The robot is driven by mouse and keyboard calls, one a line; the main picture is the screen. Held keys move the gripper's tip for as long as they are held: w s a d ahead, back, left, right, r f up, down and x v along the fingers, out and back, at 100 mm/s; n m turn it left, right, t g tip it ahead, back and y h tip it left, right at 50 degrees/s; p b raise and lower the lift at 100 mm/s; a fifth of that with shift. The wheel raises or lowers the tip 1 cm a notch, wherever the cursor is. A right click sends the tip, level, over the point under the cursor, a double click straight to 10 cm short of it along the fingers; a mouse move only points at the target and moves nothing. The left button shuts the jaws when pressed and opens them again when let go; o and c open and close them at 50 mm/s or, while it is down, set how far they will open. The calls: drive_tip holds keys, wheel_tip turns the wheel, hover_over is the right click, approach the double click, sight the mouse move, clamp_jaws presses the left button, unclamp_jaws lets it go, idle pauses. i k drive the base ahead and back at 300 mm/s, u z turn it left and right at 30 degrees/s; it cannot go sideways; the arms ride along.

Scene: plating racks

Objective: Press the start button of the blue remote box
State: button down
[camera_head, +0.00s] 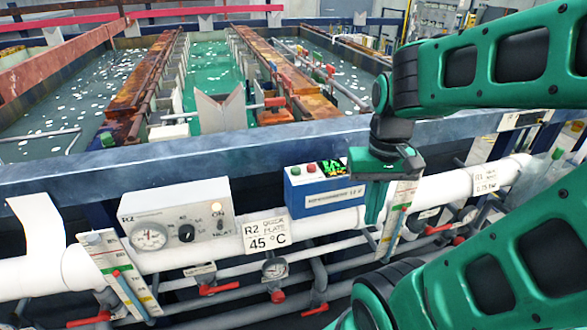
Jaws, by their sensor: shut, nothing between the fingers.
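The blue remote box (322,198) sits on the front ledge by the white pipe, right of centre. Its front carries a white label strip. On its top left are a small green button (295,170) and a small red button (311,168). A dark display (334,167) with green marks is at its top right. My green gripper (373,218) points down just right of the box, with its fingers shut and empty. The gripper body overlaps the box's right end in the picture. I cannot tell whether they touch.
A white control box (178,215) with a gauge and knob stands left of the blue box. A 45 °C sign (266,235) hangs between them. A white pipe (190,258) and red-handled valves run below. The blue tank rim (240,147) and plating tanks lie behind.

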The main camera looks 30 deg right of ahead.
sight(296, 171)
drive_tip(key=z, duration=1.15)
drive_tip(key=k, duration=0.55)
drive_tip(key=u, duration=1.15)
